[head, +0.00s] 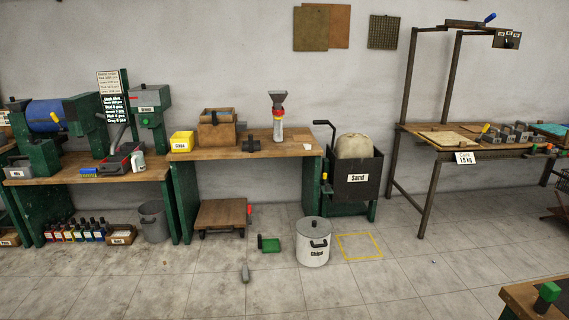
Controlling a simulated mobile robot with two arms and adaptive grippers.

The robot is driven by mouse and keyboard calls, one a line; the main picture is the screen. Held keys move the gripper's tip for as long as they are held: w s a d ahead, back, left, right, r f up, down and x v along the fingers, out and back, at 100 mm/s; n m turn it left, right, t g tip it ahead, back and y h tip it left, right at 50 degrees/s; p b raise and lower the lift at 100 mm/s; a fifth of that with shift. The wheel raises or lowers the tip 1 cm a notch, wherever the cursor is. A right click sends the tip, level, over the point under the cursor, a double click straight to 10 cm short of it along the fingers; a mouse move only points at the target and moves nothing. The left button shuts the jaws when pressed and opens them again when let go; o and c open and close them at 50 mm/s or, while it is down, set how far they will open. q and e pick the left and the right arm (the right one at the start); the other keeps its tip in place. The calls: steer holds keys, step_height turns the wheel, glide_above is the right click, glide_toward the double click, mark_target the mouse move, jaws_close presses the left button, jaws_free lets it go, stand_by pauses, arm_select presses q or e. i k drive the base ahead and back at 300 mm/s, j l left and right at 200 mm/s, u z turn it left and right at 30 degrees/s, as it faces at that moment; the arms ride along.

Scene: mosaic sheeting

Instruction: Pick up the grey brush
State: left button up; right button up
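I cannot pick out a grey brush with certainty. A small grey, elongated object (245,273) stands or lies on the floor tiles in front of the middle workbench; it is too small to tell whether it is the brush. Neither of my grippers shows in the head view.
A green dustpan-like item (271,244) and a white lidded pot (313,246) are on the floor nearby. The middle workbench (255,152), a grey bucket (154,222) and a sand bin (357,180) stand behind. A bench corner (522,296) is at lower right. The front floor is mostly clear.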

mark_target(244, 270)
steer(key=i, duration=0.9)
steer(key=i+u, duration=0.1)
steer(key=i, duration=0.8)
steer(key=i+l, duration=0.15)
steer(key=i, duration=0.8)
steer(key=i+l+u, duration=0.1)
steer(key=i, duration=0.8)
steer(key=i+l+u, duration=0.1)
steer(key=i+u, duration=0.15)
